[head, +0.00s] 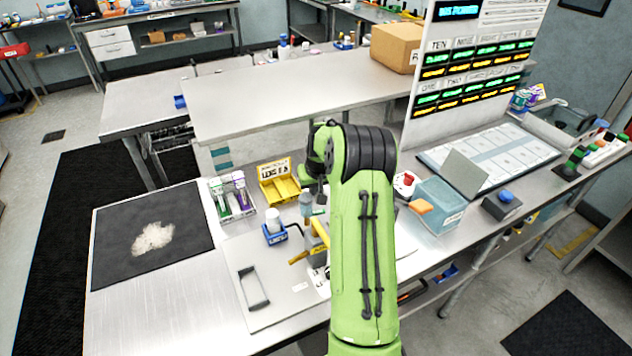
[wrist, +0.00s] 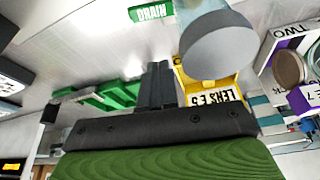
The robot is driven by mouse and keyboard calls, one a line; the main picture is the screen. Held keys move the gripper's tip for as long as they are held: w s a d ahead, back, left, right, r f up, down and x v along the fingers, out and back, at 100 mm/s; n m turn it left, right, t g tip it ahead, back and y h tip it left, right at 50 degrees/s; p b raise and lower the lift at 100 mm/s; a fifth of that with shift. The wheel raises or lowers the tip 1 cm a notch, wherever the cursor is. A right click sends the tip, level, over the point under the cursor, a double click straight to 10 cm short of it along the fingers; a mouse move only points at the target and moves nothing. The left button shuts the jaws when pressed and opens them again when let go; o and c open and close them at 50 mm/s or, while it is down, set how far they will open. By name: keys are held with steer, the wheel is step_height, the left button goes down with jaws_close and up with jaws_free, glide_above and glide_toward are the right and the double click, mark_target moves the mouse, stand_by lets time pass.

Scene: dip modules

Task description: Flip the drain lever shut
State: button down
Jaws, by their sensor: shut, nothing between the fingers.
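A green DRAIN label (wrist: 151,11) shows at the top of the wrist view. A green stepped piece (wrist: 112,96) lies beside my gripper (wrist: 157,72) there; I cannot tell whether it is the drain lever or whether it touches the fingers. My gripper's dark fingers are together and empty. In the head view my arm hides most of the gripper and whatever is behind it. A yellow-handled fixture (head: 318,233) stands just left of my arm on the bench; I cannot tell whether its handle is the drain lever.
A grey cylinder (wrist: 218,45) is close to the fingers, on their right in the wrist view. A yellow bin (head: 279,182), a rack of tubes (head: 231,197) and a blue holder (head: 274,236) stand left of my arm.

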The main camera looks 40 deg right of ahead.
mark_target(316, 214)
steer(key=shift+x, duration=1.1)
steer(key=s, duration=0.1)
steer(key=s+a, duration=0.1)
steer(key=s, duration=0.1)
steer(key=shift+s+a+f, duration=0.3)
steer(key=shift+a+f, duration=0.05)
steer(key=shift+a, duration=0.05)
